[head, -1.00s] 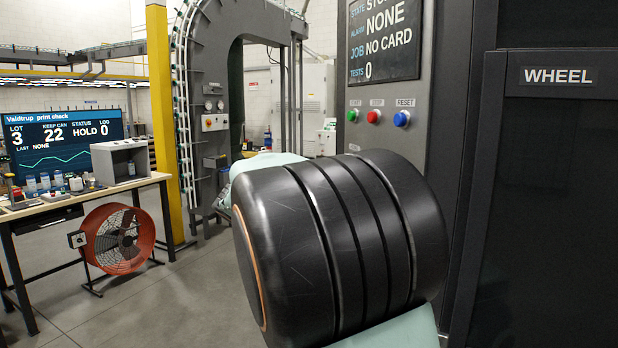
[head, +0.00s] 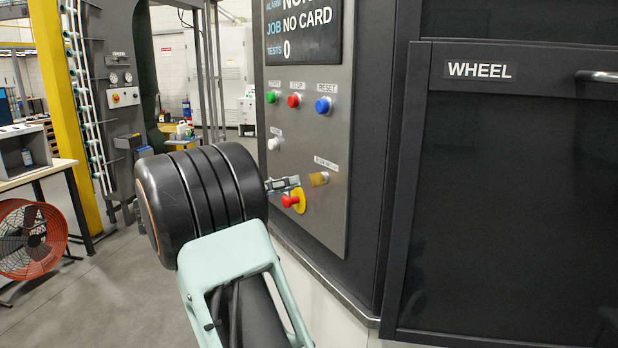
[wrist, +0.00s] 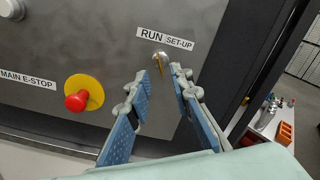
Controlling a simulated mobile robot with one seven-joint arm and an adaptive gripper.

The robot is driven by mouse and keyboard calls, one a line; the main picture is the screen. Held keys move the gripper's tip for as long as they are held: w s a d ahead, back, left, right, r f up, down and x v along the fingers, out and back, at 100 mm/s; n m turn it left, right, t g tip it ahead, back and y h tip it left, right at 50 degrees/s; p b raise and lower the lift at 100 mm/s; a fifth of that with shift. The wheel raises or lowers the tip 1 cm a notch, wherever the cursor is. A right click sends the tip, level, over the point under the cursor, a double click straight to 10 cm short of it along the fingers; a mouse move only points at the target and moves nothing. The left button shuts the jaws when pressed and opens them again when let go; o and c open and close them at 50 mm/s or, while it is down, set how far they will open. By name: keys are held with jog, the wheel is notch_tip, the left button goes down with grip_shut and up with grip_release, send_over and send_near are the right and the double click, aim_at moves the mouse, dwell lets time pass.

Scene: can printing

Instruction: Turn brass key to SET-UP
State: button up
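The brass key (wrist: 159,64) sits in a round lock on the grey panel, just under the RUN (wrist: 151,34) and SET-UP (wrist: 180,43) labels. In the wrist view its bow hangs nearly straight down; I cannot tell which setting it is at. It also shows small in the head view (head: 319,179). My gripper (wrist: 162,76) is open, its two blue-padded fingers on either side of the key's lower end in the picture. I cannot tell whether they reach far enough to touch it. In the head view my gripper (head: 296,183) is close to the panel, left of the key.
The red main e-stop (wrist: 76,101) on its yellow base is left of my fingers. Green (head: 271,97), red (head: 294,100) and blue (head: 323,105) buttons sit higher on the panel. The WHEEL cabinet (head: 500,200) stands to the right.

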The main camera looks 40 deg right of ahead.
aim_at(320, 179)
jog(key=d, duration=0.6)
jog(key=shift+s+d+p, duration=0.25)
jog(key=shift+d+p, duration=0.05)
jog(key=shift+p, duration=0.1)
grip_shut()
